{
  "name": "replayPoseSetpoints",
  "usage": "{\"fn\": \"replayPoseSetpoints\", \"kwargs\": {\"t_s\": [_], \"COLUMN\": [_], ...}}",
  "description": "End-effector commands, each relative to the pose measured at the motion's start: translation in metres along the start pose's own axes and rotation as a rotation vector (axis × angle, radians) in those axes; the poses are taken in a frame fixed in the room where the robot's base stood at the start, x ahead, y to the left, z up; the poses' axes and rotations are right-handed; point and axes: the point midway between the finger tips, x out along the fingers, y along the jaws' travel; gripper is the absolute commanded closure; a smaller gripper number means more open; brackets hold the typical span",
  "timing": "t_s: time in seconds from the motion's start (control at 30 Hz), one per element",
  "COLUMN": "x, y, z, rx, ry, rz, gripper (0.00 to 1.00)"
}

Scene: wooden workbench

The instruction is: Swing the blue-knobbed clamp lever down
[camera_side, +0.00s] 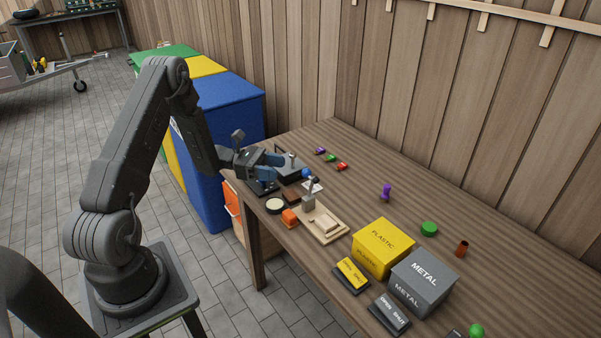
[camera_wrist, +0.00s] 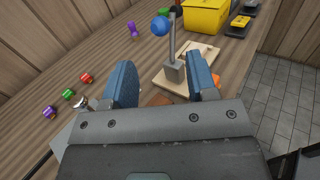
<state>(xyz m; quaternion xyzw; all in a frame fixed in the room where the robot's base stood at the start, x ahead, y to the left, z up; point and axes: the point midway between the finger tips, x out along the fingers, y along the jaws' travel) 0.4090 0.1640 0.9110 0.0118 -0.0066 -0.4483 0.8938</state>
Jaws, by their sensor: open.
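The clamp has a pale wooden base (camera_side: 329,230) with a grey metal post (camera_side: 308,202) on it. Its lever (camera_wrist: 172,42) stands roughly upright from the post in the wrist view. The blue knob (camera_wrist: 160,27) shows beside the lever's upper part; it also shows in the side view (camera_side: 306,173), just right of my fingers. My gripper (camera_side: 277,166) is open, with blue fingers. In the wrist view the gripper (camera_wrist: 163,76) has the post and lever showing between and beyond its fingers. I see no contact with the knob. The right finger hides part of the base.
Purple, green and red small pieces (camera_side: 331,158) lie behind the clamp. An orange block (camera_side: 290,217) and a round pale-topped piece (camera_side: 275,205) sit near the bench edge. Yellow PLASTIC (camera_side: 383,246) and grey METAL (camera_side: 424,281) boxes stand to the right. Bench behind is mostly clear.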

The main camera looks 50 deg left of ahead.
Motion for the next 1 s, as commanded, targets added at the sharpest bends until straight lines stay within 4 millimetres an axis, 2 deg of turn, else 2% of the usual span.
{"fn": "replayPoseSetpoints", "kwargs": {"t_s": [0.03, 0.2, 0.4, 0.57, 0.83, 1.0], "x": [0.013, 0.045, 0.070, 0.077, 0.078, 0.078], "y": [-0.001, -0.001, -0.001, -0.001, 0.000, 0.000], "z": [0.000, 0.000, 0.000, 0.000, 0.000, 0.000], "rx": [0.000, 0.000, 0.000, 0.000, 0.000, 0.000], "ry": [0.001, 0.001, 0.002, 0.002, 0.002, 0.001], "rz": [-0.006, -0.006, -0.003, -0.002, -0.001, -0.001], "gripper": [0.47, 0.47, 0.47, 0.47, 0.48, 0.65]}}
